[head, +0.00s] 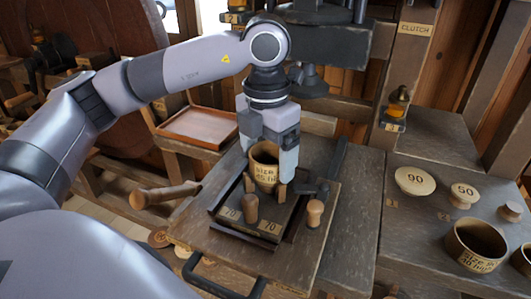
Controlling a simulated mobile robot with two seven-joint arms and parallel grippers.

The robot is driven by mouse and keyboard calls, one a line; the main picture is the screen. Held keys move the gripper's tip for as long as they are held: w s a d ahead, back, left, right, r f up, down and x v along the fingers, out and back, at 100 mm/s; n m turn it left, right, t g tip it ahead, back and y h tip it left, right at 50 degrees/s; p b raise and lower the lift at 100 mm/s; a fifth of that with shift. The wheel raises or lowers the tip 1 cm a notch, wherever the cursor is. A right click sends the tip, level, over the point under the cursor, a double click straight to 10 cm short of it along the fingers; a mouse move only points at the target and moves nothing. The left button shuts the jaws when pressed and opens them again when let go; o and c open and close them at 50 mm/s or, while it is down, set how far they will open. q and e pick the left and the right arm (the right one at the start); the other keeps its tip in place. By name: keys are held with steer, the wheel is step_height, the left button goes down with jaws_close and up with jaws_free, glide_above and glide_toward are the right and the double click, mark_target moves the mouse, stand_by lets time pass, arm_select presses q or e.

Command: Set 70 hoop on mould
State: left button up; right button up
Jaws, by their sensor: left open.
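A tan hoop (264,171) with dark lettering stands upright on the dark mould (238,222) in the middle of the table; its size number is too small to read for certain. Two plates marked 70 (268,226) show on the mould's front part. My left gripper (267,165) is over the hoop, pointing down, with one finger on each side of it. The fingers are open; I cannot tell whether they touch the hoop. The hoop's base is partly hidden by wooden pegs. My right gripper is out of view.
A reddish tray (198,127) lies behind left.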

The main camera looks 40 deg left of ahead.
arm_select(q)
steer(key=shift+s+d+f+p, duration=0.1)
steer(key=shift+d+f+p, duration=0.1)
steer(key=shift+p, duration=0.2)
step_height(320, 180, up, 13)
steer(key=p, duration=0.1)
steer(key=shift+w+f, duration=0.15)
steer(key=shift+w, duration=0.05)
steer(key=shift+a, duration=0.1)
stand_by(0.7)
